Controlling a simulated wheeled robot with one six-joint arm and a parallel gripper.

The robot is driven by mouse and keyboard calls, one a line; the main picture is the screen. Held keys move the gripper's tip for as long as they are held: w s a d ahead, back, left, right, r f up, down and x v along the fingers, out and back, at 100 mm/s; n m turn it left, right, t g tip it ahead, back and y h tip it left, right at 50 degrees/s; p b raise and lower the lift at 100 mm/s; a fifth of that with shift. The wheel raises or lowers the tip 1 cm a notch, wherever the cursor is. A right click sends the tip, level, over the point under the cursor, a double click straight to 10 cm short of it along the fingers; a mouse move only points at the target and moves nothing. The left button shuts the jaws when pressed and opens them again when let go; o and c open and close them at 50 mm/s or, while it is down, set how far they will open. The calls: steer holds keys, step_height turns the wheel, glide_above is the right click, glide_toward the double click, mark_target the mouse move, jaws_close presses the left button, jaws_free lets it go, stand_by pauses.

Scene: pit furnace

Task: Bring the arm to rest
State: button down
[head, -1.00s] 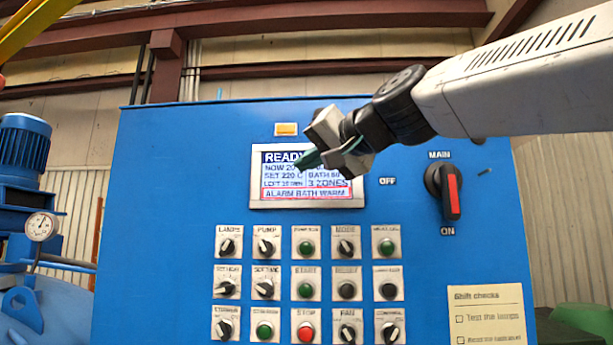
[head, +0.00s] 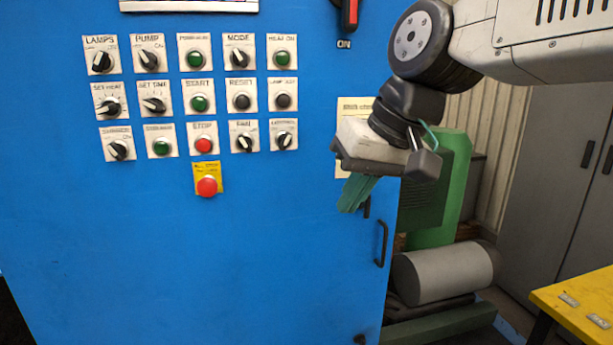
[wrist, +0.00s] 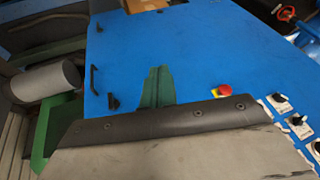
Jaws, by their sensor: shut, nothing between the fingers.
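My gripper (head: 357,193) hangs from my arm on the right of the head view, its green fingers together and pointing down. It is shut and empty. It is in front of the lower right part of the blue control cabinet (head: 270,270), and I see no contact with it. In the wrist view the green fingers (wrist: 157,88) show in the middle, above the dark edge of the gripper body, with the blue cabinet face (wrist: 200,60) behind them.
The cabinet carries rows of knobs and buttons and a red emergency button (head: 207,186). A door handle (head: 382,243) is below my gripper. A green machine (head: 450,190), a grey cylinder (head: 445,273), a grey locker (head: 550,160) and a yellow table (head: 580,300) stand to the right.

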steer(key=s+d+f+m+g+h, duration=0.1)
steer(key=s+d+f+m+h, duration=0.1)
steer(key=s+d+f, duration=0.5)
steer(key=s+d+f+m+g+h, duration=0.1)
steer(key=s+d+f+m+h, duration=0.1)
steer(key=s+d+f, duration=0.5)
steer(key=s+d, duration=0.1)
steer(key=d, duration=0.5)
steer(key=shift+s+d, duration=0.15)
steer(key=shift+s, duration=0.25)
steer(key=shift+f, duration=0.1)
